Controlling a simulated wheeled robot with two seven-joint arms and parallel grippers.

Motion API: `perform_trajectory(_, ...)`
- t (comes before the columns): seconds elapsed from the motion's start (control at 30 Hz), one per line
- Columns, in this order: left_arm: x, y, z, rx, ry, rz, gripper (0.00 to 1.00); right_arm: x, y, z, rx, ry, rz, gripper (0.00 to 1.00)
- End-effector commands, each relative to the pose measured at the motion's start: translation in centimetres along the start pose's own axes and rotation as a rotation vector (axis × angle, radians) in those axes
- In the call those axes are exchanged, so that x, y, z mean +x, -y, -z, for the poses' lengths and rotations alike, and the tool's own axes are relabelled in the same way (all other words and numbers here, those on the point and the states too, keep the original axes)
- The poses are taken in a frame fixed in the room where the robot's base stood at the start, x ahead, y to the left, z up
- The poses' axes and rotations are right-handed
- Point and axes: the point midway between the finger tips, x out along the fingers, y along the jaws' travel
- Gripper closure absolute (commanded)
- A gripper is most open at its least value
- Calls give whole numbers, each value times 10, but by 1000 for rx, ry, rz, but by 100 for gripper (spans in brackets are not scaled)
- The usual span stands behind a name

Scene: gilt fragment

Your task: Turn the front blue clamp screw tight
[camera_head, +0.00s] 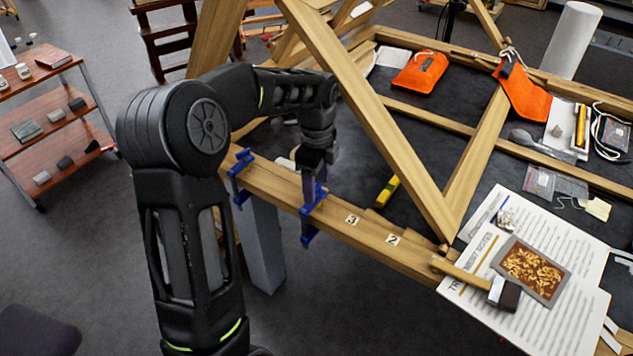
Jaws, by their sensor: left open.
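Two blue clamps sit on the wooden beam (273,185). One blue clamp (240,168) is at the beam's left end; the other blue clamp (308,238) is farther right along it, beside the "3" label. My left gripper (315,178) reaches down from above at this right clamp, over its upper part. The gripper is open; its fingers and the clamp's upper part overlap in the picture, so I cannot tell whether they touch. The clamp's screw is hard to make out there. My right gripper is out of view.
A diagonal wooden brace (375,125) rises just right of my left arm. A yellow level (388,191) lies behind the beam.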

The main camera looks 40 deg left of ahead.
Motion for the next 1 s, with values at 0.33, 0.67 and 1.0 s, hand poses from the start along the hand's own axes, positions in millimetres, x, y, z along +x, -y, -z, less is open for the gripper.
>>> perform_trajectory(0.33,-29,1,0,1,0,5,40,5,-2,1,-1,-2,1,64)
perform_trajectory(0.67,-75,0,0,0,0,2,40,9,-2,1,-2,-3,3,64)
perform_trajectory(1.0,-78,0,0,0,0,0,40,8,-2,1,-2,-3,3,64)
